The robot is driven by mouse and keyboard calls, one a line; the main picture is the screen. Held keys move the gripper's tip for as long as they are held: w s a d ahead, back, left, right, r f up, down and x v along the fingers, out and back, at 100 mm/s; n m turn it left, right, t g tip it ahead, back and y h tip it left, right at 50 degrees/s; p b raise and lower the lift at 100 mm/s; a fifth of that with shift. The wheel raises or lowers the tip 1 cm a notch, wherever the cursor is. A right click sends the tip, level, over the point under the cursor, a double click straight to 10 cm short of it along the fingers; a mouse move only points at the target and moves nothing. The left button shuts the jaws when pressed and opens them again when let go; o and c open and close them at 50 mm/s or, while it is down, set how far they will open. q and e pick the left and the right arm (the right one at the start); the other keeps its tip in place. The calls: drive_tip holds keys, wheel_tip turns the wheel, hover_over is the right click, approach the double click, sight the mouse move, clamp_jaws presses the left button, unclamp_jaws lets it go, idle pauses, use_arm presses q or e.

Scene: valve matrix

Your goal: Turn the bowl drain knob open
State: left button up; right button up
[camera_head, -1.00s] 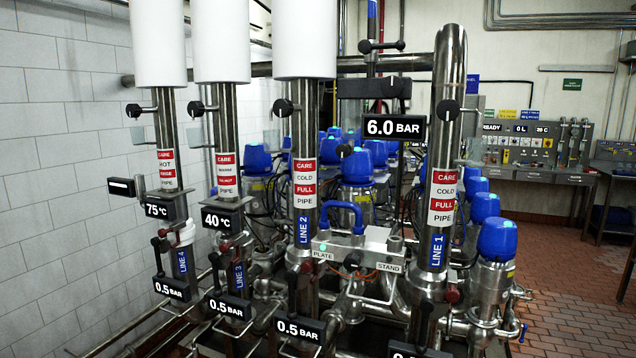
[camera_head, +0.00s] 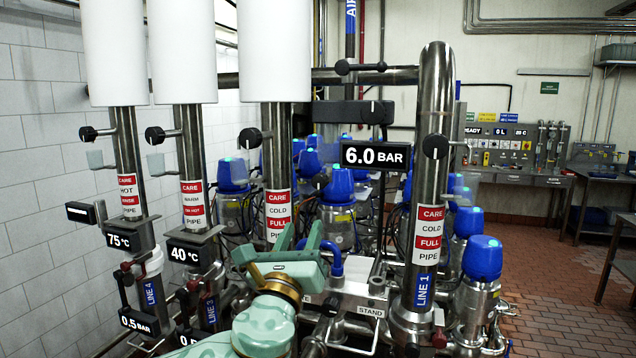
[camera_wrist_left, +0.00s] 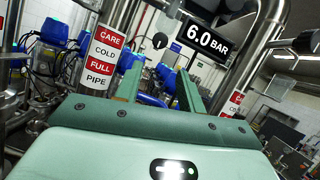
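No knob in view has a readable bowl drain label, so I cannot tell which one it is. Round black knobs show on the pipes in the head view: on the LINE 1 pipe (camera_head: 435,146), on the cold pipe to its left (camera_head: 250,138) and on the two pipes further left (camera_head: 155,135). My left gripper (camera_head: 302,232) is pale green and stands before the middle of the pipework, by the blue handle (camera_head: 327,250). Its two fingers are apart in the left wrist view (camera_wrist_left: 160,78), with nothing seen held between them. My right gripper is not in view.
Steel pipes with white upper sleeves (camera_head: 275,50) stand upright at left. A 6.0 BAR display (camera_head: 376,155) hangs at the middle. Blue-capped valves (camera_head: 482,258) crowd behind and right. A control panel (camera_head: 510,150) is at the back right. Brick floor (camera_head: 550,270) is clear at right.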

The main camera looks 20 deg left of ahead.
sight(319, 185)
use_arm(q)
drive_tip(key=p+x, duration=0.2)
drive_tip(key=x, duration=1.4)
drive_tip(key=shift+f, duration=0.1)
drive_tip(key=shift+c, duration=0.3)
drive_tip(key=c, duration=0.6)
